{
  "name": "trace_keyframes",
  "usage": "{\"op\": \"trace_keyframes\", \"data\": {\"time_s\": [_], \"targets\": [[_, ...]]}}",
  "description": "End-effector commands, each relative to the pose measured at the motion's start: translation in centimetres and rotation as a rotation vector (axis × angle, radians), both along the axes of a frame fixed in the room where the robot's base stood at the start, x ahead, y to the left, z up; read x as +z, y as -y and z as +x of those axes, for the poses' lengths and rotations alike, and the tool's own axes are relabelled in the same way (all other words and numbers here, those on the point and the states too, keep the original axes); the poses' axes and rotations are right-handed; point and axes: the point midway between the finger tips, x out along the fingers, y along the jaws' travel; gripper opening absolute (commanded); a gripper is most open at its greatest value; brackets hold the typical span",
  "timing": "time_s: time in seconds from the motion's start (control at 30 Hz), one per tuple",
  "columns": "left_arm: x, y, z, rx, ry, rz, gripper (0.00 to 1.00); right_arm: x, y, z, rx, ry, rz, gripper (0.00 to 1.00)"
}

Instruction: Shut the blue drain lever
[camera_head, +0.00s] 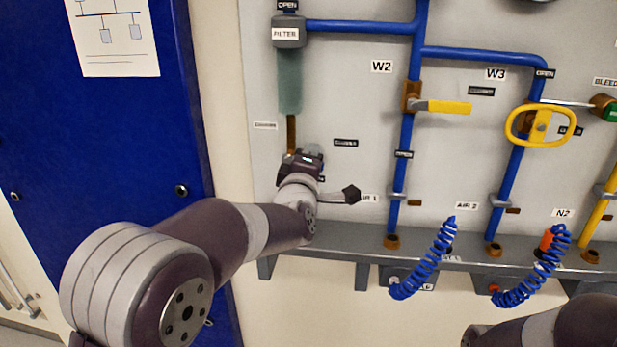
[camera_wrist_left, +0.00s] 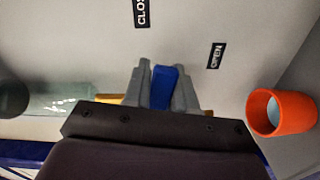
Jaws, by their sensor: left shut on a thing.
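The blue drain lever (camera_wrist_left: 163,88) shows in the left wrist view between the fingers of my left gripper (camera_wrist_left: 162,84), which is shut on it. The lever lies between a CLOSED label (camera_wrist_left: 141,12) and an OPEN label (camera_wrist_left: 215,56). In the head view my left gripper (camera_head: 303,160) is at the panel, below the filter's greenish bowl (camera_head: 290,80) and beside a brass pipe (camera_head: 291,133). There it hides the lever. My right gripper is out of view; only part of my right arm shows at the bottom right.
A dark knob (camera_head: 350,195) sticks out just right of my left gripper. A yellow lever valve (camera_head: 447,107) and a yellow oval handle (camera_head: 540,126) are farther right. Coiled blue hoses (camera_head: 425,262) hang below. An orange cup-shaped part (camera_wrist_left: 279,112) is at the right in the wrist view.

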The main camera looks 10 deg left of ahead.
Motion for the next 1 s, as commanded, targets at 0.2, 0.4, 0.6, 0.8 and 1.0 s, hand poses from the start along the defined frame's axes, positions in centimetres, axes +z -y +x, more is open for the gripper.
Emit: {"op": "trace_keyframes", "data": {"time_s": [0.2, 0.4, 0.6, 0.8, 1.0], "targets": [[0.1, 0.1, 0.0, -0.001, -0.004, -0.114, 0.00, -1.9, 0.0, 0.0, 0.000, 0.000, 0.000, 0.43], [0.5, 0.1, 0.0, -0.001, -0.008, -0.173, 0.00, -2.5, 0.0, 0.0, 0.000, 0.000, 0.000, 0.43], [0.7, 0.1, 0.0, -0.001, -0.010, -0.196, 0.00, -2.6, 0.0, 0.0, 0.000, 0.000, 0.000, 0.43], [0.8, 0.1, 0.0, 0.000, -0.009, -0.199, 0.00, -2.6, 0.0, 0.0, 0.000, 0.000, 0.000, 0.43], [0.8, 0.1, 0.0, 0.000, -0.008, -0.199, 0.39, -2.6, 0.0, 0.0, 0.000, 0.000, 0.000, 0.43]]}}
